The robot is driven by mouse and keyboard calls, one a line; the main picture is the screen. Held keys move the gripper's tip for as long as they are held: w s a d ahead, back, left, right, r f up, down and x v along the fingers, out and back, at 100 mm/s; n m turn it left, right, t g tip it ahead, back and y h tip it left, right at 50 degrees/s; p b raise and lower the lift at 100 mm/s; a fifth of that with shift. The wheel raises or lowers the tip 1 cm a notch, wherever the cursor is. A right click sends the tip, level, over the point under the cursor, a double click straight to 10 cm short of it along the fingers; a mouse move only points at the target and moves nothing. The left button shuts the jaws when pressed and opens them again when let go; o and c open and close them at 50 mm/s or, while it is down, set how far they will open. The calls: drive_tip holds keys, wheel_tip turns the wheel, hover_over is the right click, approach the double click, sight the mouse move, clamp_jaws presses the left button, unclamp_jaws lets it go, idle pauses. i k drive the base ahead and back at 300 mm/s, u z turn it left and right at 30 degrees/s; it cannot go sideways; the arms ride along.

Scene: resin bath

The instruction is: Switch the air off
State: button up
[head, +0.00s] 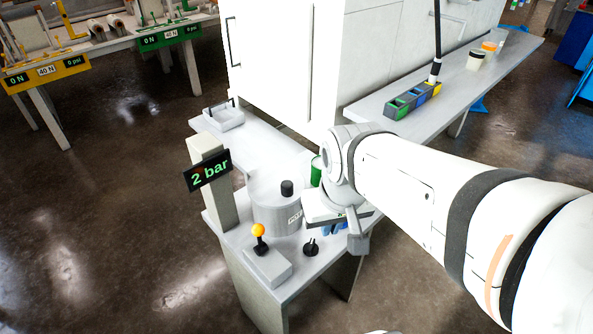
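A display (207,171) on a grey post reads "2 bar" in green. In front of it, a lever with an orange ball (258,230) stands up from a light grey box (268,267) at the table's front corner. A small black knob (311,247) is on the tabletop to the right of the box. Which control is for the air cannot be read. My gripper (346,240) hangs at the right edge of the table, right of the knob and apart from the lever. Its fingers are mostly hidden or too small to tell whether they are open.
A round grey pot (275,207) with a black knob on top stands behind the lever. A green cup (317,172) is beside my wrist. A shallow tray (223,117) lies at the table's back. White cabinets (275,60) stand behind.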

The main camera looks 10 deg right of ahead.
sight(310, 248)
drive_tip(key=u, duration=0.15)
drive_tip(key=k, duration=0.4)
drive_tip(key=z, duration=1.9)
drive_tip(key=k, duration=0.85)
drive_tip(key=u, duration=1.4)
drive_tip(key=i, duration=1)
drive_tip(key=u, duration=0.05)
